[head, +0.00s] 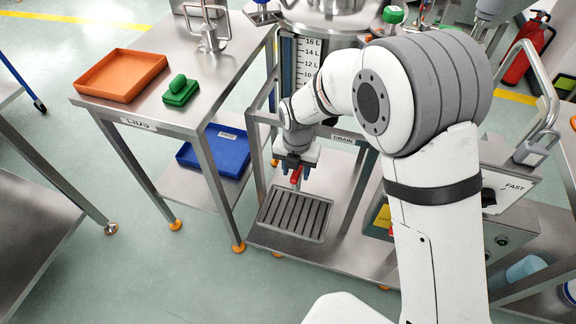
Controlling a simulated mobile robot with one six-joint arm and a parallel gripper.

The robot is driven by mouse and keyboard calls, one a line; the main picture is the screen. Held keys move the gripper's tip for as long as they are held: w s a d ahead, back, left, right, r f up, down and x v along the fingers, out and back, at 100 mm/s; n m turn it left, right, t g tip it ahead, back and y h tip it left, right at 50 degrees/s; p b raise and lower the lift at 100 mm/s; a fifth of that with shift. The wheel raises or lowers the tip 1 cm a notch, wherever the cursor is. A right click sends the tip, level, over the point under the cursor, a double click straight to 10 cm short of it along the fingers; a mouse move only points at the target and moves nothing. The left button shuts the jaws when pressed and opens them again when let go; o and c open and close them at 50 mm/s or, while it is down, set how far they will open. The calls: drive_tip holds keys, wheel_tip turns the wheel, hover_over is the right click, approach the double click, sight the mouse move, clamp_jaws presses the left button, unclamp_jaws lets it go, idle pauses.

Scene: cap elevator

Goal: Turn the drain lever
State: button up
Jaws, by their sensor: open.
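A small red part, which looks like the drain lever (296,175), shows in the head view above a grey slotted drip tray (322,237). My gripper (293,170) is open and points down just above and around the red part. The fingers appear to be on either side of it; I cannot tell whether they touch it. My wrist hides the upper part of the lever and the valve behind it. A DRAIN label (342,138) is on the frame just right of my wrist.
A metal tank with a litre scale (309,65) stands behind my arm. At left, a steel table (197,95) holds an orange tray (122,75) and a green block (180,92). A blue tray (215,150) lies on its lower shelf. A control box marked FAST (513,187) is at right.

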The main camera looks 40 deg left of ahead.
sight(297, 173)
wheel_tip(297, 173, up, 8)
drive_tip(key=shift+f+p, duration=0.2)
drive_tip(key=shift+p, duration=0.35)
drive_tip(key=shift+w+d+r, duration=0.1)
drive_tip(key=shift+r, duration=0.1)
drive_tip(key=w+d+r+m+t+p, duration=0.1)
drive_tip(key=w+d+r+m+p, duration=0.2)
drive_tip(key=d+r+m, duration=0.85)
drive_tip(key=w+d+r+m+p, duration=0.35)
drive_tip(key=d+r+m, duration=0.4)
drive_tip(key=d, duration=0.65)
drive_tip(key=s+d+r+m+p, duration=0.2)
drive_tip(key=s+d+m, duration=0.4)
drive_tip(key=d+m, duration=0.3)
drive_tip(key=s+d+r+m+t+p, duration=0.1)
drive_tip(key=s+d+r+m+p, duration=0.2)
drive_tip(key=d+m, duration=0.7)
wheel_tip(297, 173, up, 2)
drive_tip(key=s+m, duration=0.1)
drive_tip(key=s, duration=0.1)
drive_tip(key=shift+s+m+t+p, duration=0.3)
drive_tip(key=shift+s+m+p, duration=0.05)
drive_tip(key=shift+s+m, duration=0.05)
